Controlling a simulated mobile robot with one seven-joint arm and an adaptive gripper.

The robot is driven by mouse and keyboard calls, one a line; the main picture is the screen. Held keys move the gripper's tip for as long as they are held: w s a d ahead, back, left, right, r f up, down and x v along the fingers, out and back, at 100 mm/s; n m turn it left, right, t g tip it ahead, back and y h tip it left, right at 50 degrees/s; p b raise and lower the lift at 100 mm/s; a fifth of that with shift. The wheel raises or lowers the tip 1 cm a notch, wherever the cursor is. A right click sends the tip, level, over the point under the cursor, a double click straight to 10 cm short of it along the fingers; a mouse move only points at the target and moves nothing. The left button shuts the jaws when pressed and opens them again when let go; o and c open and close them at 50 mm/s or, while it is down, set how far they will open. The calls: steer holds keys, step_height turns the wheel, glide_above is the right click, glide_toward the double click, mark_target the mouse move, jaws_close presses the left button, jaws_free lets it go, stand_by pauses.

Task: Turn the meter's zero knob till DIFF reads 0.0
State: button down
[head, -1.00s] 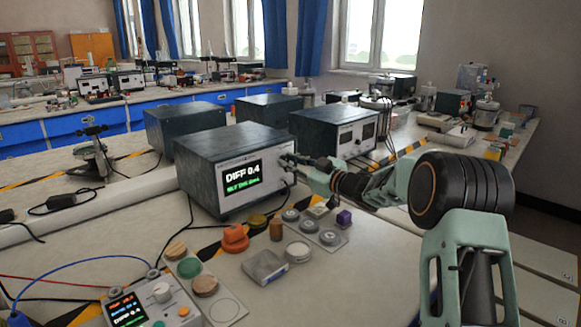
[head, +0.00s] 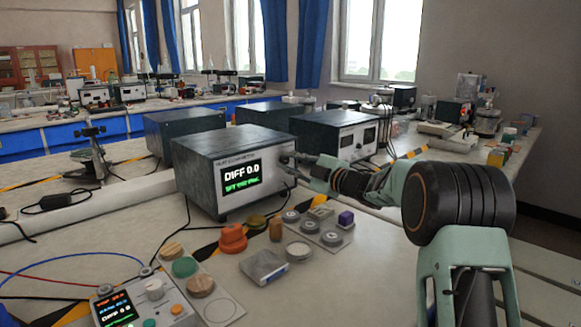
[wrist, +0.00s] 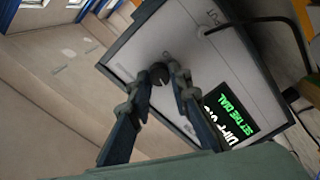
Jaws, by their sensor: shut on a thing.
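The meter (head: 205,190) is a dark-topped box with a pale front on the bench. Its screen (head: 241,174) reads DIFF 0.0 above a green line of text; in the wrist view the green line reads SET THE DIAL. The zero knob (wrist: 159,75) is a small dark knob on the meter's front panel, seen in the wrist view. My gripper (wrist: 165,80) is shut on the knob, with a finger on either side. In the head view my gripper (head: 292,161) is at the right of the meter's front and covers the knob.
A second dark box instrument (head: 335,133) stands behind to the right. A small console (head: 150,305) with a screen and cables lies at the front left. Several coloured discs and blocks lie before the meter, including an orange one (head: 232,238). A black cable hangs near the meter's front.

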stand_by(0.4)
steer(key=c, duration=1.8)
jaws_free()
steer(key=shift+o, duration=0.2)
steer(key=v, duration=1.2)
